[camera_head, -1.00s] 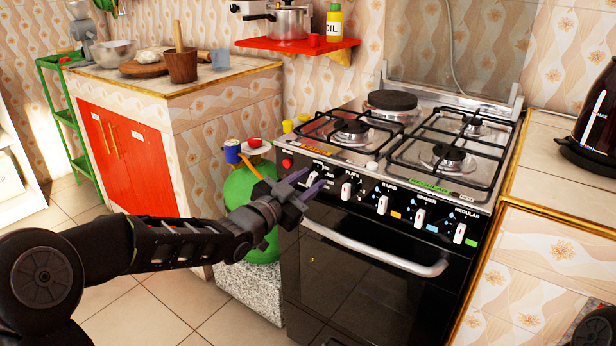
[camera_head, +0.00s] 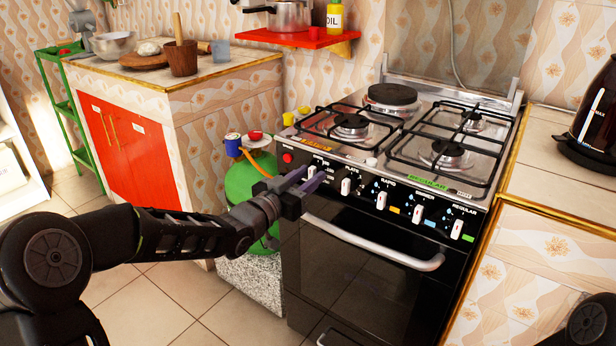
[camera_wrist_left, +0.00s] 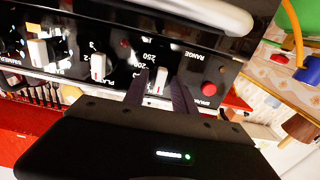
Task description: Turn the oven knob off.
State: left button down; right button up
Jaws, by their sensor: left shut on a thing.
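The oven knob (camera_wrist_left: 161,80) is a small white knob on the black front panel of the stove (camera_head: 360,265). It is the leftmost in the row in the head view, beside a red button. In the left wrist view, which is upside down, temperature numbers show around it. My left gripper (camera_head: 306,181) is at this knob, with one dark finger on each side of it. In the left wrist view the fingers (camera_wrist_left: 160,90) are shut on the knob. In the head view the fingers partly hide the knob. My right gripper is not in view.
More white knobs (camera_head: 381,200) line the panel to the right. The oven door handle (camera_head: 372,243) juts out just below. A green gas cylinder (camera_head: 245,185) with an orange hose stands left of the stove. A counter with red doors (camera_head: 128,150) is farther left.

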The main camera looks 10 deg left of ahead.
pick_arm(q)
jog(key=c, duration=1)
grip_release()
jog(key=p+v, duration=0.1)
jog(key=v, duration=0.7)
